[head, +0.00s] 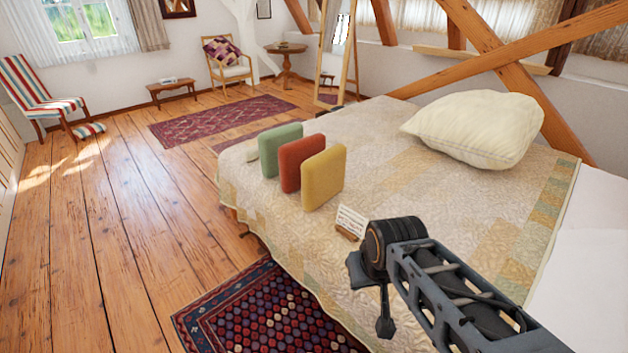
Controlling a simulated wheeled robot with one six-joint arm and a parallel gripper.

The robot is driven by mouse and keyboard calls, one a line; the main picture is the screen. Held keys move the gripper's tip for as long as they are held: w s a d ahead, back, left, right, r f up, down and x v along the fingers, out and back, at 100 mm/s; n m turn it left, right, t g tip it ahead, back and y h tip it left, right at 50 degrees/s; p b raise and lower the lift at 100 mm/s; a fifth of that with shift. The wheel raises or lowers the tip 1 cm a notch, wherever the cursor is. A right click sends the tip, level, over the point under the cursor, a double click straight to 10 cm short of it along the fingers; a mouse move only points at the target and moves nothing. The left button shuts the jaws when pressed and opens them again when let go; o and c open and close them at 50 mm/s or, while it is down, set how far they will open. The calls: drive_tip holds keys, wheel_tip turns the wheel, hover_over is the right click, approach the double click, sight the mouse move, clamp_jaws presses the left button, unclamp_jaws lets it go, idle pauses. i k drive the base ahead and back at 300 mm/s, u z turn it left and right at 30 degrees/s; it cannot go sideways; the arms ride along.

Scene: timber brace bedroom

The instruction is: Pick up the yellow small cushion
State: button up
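The yellow small cushion (323,178) stands upright near the left edge of the bed. It is the nearest of a row of three small square cushions, close to the red-orange cushion (297,160) and in front of it. A green cushion (278,146) stands behind the red-orange one. My gripper (370,298) is low in the head view, to the right of and nearer than the yellow cushion, and apart from it. Its dark fingers point downward. I see nothing held, but the view does not show clearly how far apart the fingers are.
The bed's quilt (400,195) bears a large cream pillow (478,128) and a small card in a wooden holder (350,221), between the cushion and my arm. A patterned rug (262,315) lies beside the bed. Wooden floor (110,240) on the left is clear.

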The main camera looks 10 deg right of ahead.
sight(323, 175)
drive_tip(key=u, duration=1.1)
drive_tip(key=i, duration=3.95)
drive_tip(key=z, duration=3.8)
